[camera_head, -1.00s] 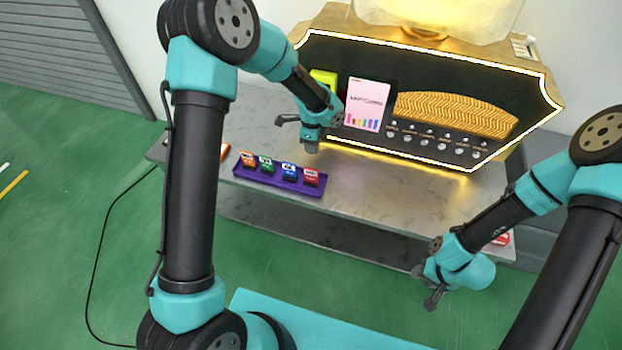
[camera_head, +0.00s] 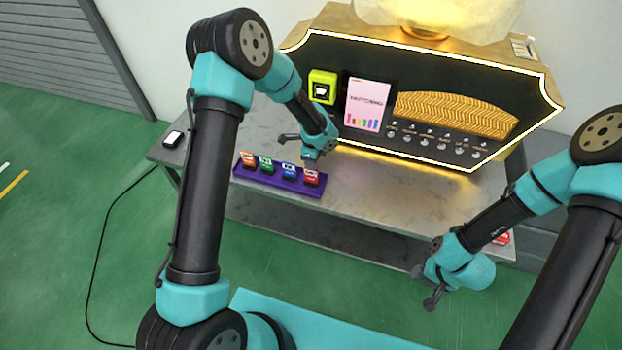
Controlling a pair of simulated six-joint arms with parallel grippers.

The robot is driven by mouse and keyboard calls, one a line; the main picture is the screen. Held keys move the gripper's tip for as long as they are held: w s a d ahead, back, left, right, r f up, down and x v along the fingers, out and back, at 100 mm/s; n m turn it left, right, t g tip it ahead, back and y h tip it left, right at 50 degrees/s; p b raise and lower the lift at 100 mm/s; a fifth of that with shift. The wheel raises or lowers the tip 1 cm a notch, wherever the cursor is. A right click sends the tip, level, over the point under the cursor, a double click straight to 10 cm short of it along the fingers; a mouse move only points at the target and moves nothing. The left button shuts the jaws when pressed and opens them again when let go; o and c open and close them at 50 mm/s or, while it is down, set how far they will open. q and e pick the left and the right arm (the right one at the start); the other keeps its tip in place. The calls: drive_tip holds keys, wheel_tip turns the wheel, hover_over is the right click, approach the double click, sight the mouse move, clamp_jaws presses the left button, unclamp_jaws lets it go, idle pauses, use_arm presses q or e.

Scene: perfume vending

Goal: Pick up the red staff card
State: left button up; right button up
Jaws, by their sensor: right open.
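The red staff card (camera_head: 311,178) stands upright in the right-end slot of a purple holder (camera_head: 262,178) on the grey table. Orange (camera_head: 248,159), green (camera_head: 267,165) and blue (camera_head: 289,171) cards stand to its left in the same holder. My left gripper (camera_head: 299,151) is open, with its lower finger just above the top of the red card. I cannot tell whether that finger touches it. My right gripper (camera_head: 425,287) is open and empty in front of the table's front edge, well away from the cards.
Behind stands a black and gold vending machine with a screen (camera_head: 364,103), a yellow-green reader (camera_head: 322,87) and a row of knobs. A small black and white device (camera_head: 173,139) lies at the table's left end. A red item (camera_head: 502,238) at the right is partly hidden by my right arm.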

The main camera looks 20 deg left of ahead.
sight(311, 182)
use_arm(q)
wheel_tip(311, 182, down, 4)
drive_tip(key=shift+r, duration=0.2)
drive_tip(key=shift+f, duration=0.1)
drive_tip(key=shift+a+f, duration=0.15)
drive_tip(key=shift+f, duration=1.1)
drive_tip(key=shift+a+f, duration=0.15)
drive_tip(key=shift+f, duration=1.05)
drive_tip(key=shift+c, duration=0.4)
clamp_jaws()
